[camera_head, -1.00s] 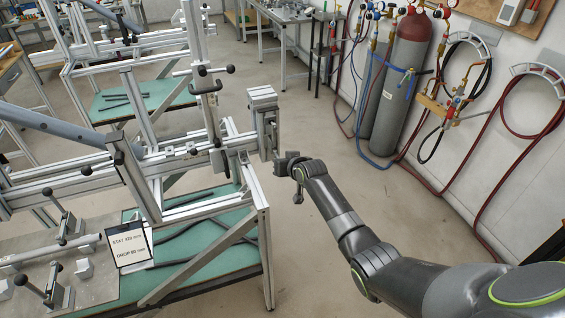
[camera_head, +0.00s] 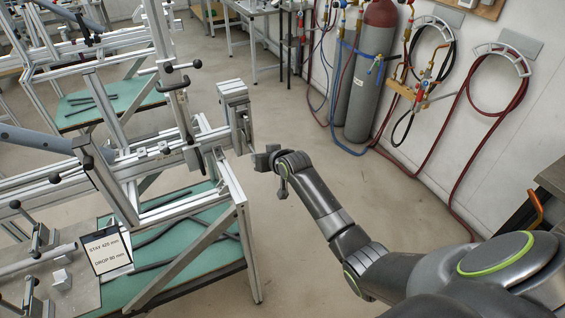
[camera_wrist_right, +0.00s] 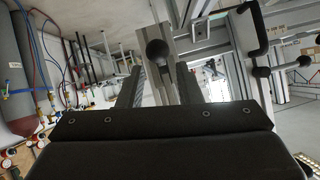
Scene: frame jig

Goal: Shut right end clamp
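The right end clamp (camera_head: 236,115) is an upright metal block and plate at the right end of the jig's long rail (camera_head: 150,165). My right gripper (camera_head: 263,160) is just right of and below it in the head view, with a small gap visible. In the right wrist view the two dark fingers (camera_wrist_right: 159,88) are apart. A black ball knob (camera_wrist_right: 157,50) on a metal part appears between and beyond them; I cannot tell whether they touch it. The clamp's far side is hidden. My left gripper is not in view.
A black-knobbed clamp (camera_head: 175,85) stands on the rail left of the end clamp. Gas cylinders (camera_head: 368,80) and hoses stand by the right wall. Floor right of the jig is clear.

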